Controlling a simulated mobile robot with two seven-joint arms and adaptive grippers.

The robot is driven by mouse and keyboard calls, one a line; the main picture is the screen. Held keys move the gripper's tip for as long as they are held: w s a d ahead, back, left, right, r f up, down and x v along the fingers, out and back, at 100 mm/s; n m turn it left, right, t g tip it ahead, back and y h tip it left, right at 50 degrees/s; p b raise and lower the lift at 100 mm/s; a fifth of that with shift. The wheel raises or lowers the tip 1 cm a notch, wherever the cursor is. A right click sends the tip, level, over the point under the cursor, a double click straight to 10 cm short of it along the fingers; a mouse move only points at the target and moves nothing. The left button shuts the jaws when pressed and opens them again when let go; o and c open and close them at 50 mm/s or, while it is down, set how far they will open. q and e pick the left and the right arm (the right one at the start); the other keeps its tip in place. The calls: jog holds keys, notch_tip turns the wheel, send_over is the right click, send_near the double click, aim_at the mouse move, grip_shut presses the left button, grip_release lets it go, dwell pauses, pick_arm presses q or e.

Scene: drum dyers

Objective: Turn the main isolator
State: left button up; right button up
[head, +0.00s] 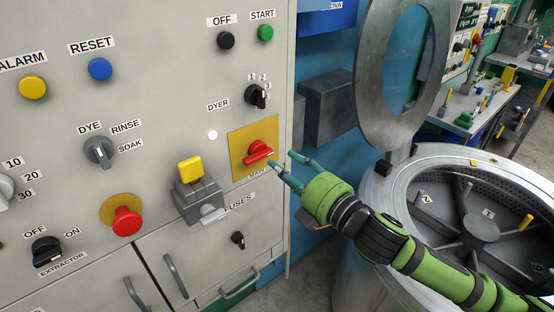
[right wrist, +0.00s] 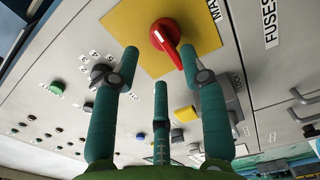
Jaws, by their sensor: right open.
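The main isolator is a red rotary knob (head: 258,152) on a square yellow plate (head: 241,170) of the grey control panel, with a MAIN label below it. My right gripper (head: 284,164) is open and empty, just right of the knob, with its teal fingers pointing at it. In the right wrist view the red knob (right wrist: 166,37) shows beyond the spread fingers (right wrist: 160,68). One fingertip overlaps the end of its handle there; I cannot tell whether they touch. A white mark shows on the handle. My left gripper is not in view.
A grey switch box with a yellow top (head: 190,170) sticks out left of the isolator. A red stop button (head: 126,221) and the black dyer selector (head: 256,95) are also nearby. The round drum (head: 385,190) with its raised lid (head: 370,60) stands at the right.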

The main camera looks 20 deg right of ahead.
jog(key=shift+v, duration=1.05)
